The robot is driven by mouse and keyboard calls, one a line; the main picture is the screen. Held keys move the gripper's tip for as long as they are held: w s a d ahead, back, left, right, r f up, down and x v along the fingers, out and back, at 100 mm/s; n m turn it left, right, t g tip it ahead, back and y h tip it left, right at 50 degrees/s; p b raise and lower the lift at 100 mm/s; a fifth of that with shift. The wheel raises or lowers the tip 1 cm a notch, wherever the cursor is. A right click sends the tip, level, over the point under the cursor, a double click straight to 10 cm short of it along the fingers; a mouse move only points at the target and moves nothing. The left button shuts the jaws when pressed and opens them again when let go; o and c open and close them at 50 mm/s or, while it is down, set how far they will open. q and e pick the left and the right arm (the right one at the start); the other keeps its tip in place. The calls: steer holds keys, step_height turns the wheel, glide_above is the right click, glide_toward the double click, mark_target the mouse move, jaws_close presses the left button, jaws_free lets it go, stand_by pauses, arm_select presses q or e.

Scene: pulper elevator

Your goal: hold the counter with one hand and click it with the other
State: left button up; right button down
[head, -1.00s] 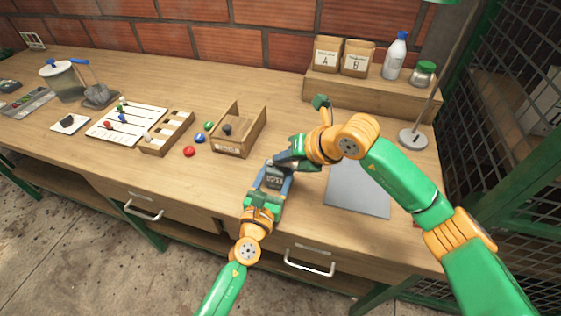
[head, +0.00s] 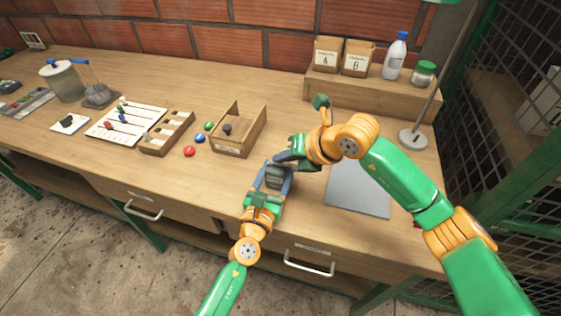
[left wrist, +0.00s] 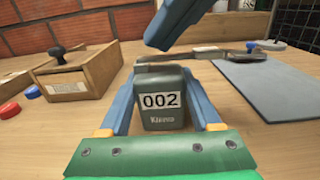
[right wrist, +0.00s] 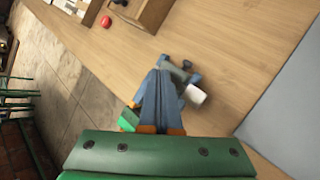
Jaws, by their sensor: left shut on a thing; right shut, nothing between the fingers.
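The counter (left wrist: 164,100) is a small dark grey-green box with a white display reading 002. My left gripper (head: 273,180) is shut on it, one blue finger on each side, and holds it upright near the table's front edge. The counter also shows between those fingers in the head view (head: 275,177). My right gripper (head: 281,161) is shut and empty, close to the counter's top. In the left wrist view, its blue fingertips (left wrist: 186,22) hang above the counter with a visible gap. In the right wrist view, its fingers (right wrist: 159,78) partly hide the counter.
A wooden box (head: 237,130) with a dark knob stands left of the grippers, with red, blue and green buttons (head: 200,138) beside it. A grey mat (head: 358,190) lies to the right, under my right arm. A raised shelf (head: 365,90) holds bags and bottles at the back.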

steer(key=shift+r, duration=0.6)
steer(key=shift+a+r, duration=0.15)
steer(key=shift+r, duration=2.4)
arm_select(q)
steer(key=o, duration=1.5)
